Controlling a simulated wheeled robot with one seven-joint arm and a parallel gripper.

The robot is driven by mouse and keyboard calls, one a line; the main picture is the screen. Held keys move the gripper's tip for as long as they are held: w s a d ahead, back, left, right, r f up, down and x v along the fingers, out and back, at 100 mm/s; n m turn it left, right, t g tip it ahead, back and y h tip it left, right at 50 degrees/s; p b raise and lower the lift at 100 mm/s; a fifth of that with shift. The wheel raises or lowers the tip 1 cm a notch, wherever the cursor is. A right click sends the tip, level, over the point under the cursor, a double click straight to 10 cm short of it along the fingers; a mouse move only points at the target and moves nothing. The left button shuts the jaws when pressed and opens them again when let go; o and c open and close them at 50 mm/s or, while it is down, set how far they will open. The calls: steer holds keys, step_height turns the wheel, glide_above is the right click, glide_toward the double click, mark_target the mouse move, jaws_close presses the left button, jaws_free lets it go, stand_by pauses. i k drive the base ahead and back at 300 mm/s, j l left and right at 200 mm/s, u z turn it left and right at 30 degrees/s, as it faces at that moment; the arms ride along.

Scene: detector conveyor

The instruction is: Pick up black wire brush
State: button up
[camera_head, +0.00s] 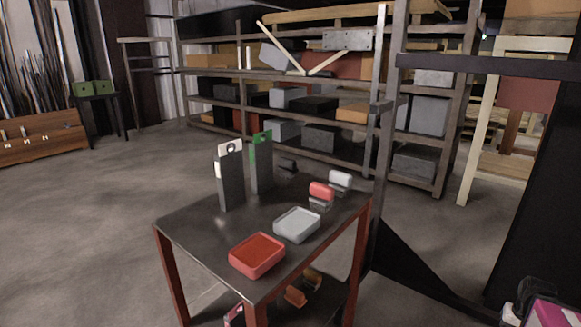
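I cannot make out a black wire brush for certain. A small dark object (287,164) lies at the far corner of the dark table (205,240). It is too small and dark to identify. My gripper cannot be made out in this view.
The table also holds a red tray (257,256), a grey tray (297,225), two upright grey holders (230,180) (261,165), and small red (321,191) and white (340,179) items. Shelving (300,105) stands behind. Open floor (80,230) lies left. A magenta-and-white object (545,312) is cut off bottom right.

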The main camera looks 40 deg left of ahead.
mark_target(288, 166)
steer(key=u, duration=1.95)
